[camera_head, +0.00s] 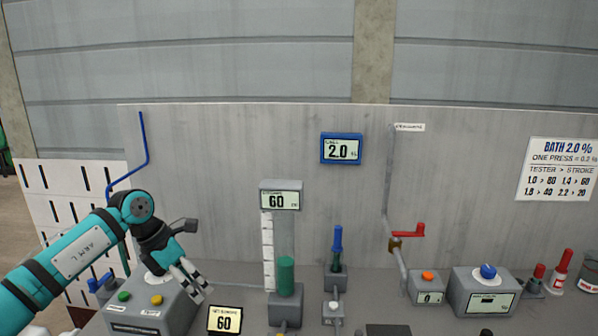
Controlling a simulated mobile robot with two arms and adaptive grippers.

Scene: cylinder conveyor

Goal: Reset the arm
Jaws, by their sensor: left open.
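My left arm (85,246), teal and black, comes in from the left. Its gripper (192,290) is open and points down to the right, with nothing seen between the fingers. It hangs over or in front of the right part of a grey box (150,318) with a green and a yellow button; I cannot tell whether it touches the box. My right gripper is not in view.
Further right are a green cylinder (286,272) below a gauge, a blue-handled device (337,245), a red valve handle (408,230) and knob boxes (487,293). A grey panel (240,140) stands behind.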

